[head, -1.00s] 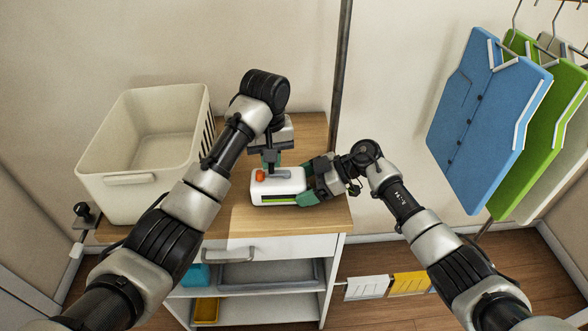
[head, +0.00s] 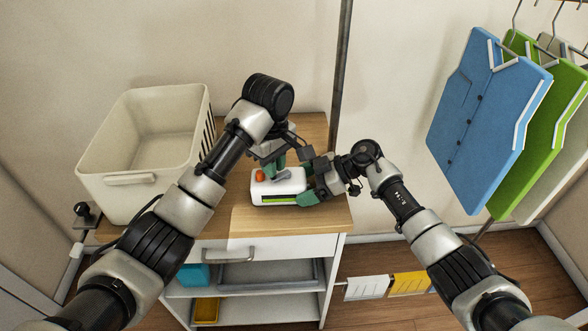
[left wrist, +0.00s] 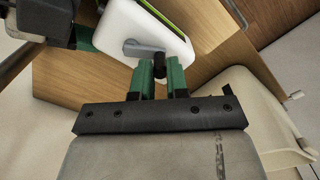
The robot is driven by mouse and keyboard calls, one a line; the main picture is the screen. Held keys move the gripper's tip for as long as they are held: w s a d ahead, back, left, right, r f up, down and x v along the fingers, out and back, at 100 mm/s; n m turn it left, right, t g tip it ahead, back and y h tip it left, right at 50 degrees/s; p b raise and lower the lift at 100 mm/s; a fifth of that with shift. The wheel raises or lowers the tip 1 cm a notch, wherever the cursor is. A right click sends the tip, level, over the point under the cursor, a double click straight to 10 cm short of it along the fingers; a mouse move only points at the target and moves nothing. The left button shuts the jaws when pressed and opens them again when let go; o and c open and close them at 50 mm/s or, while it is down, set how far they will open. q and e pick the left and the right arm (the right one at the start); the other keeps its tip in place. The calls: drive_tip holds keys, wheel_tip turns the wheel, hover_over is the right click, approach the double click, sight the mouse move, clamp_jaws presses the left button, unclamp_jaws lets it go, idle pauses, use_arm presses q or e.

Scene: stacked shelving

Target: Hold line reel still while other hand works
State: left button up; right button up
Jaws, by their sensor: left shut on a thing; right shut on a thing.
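The line reel (head: 278,187) is a white rounded box with a green strip on its front, lying on the wooden top of the cabinet. It has an orange part (head: 260,175) and a grey crank arm (head: 282,175) on top; the crank arm also shows in the left wrist view (left wrist: 138,48). My left gripper (head: 277,165) comes down from above, its green fingers shut on the crank's dark knob (left wrist: 160,62). My right gripper (head: 304,189) is shut on the reel's right end; its fingers partly cover that end.
A cream laundry basket (head: 130,180) stands left of the reel on the cabinet top (head: 270,222). A dark vertical pole (head: 340,80) rises behind the cabinet. Blue and green garments (head: 487,120) hang at the right. The wood in front of the reel is clear.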

use_arm(q)
drive_tip(key=shift+s+a+f+n, duration=0.1)
drive_tip(key=shift+s+f+n, duration=0.1)
drive_tip(key=shift+n, duration=0.3)
drive_tip(key=n, duration=0.2)
drive_tip(key=d+n, duration=0.1)
drive_tip(key=n, duration=0.1)
drive_tip(key=shift+s, duration=0.35)
drive_tip(key=o, duration=0.5)
drive_tip(key=shift+o, duration=0.2)
drive_tip(key=shift+r, duration=0.15)
